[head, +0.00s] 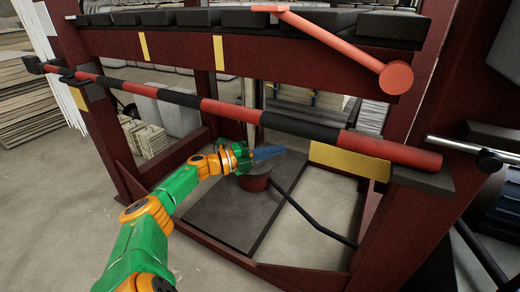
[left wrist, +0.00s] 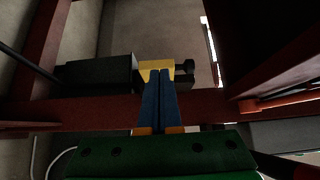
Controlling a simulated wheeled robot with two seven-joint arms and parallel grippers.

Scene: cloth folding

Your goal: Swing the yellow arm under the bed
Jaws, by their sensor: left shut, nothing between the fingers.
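A yellow piece (left wrist: 157,67) shows in the left wrist view just past my fingertips, between a black block and a small black knob. I cannot tell whether my fingers touch it, and it is not clearly visible in the head view. The bed appears to be the dark-red frame's top with black pads (head: 203,18) in the head view. My left gripper (head: 281,149) has blue fingers pressed together and empty. It reaches below the red-and-black bar, inside the frame. In the left wrist view the left gripper (left wrist: 160,74) points at the yellow piece. My right gripper is out of view.
The red-and-black bar (head: 270,120) crosses the frame above my left gripper. A red lever with a round end (head: 395,77) hangs at the upper right. A yellow plate (head: 349,160) sits under the bar's right end. A dark-red bucket-like part (head: 254,181) stands below my gripper.

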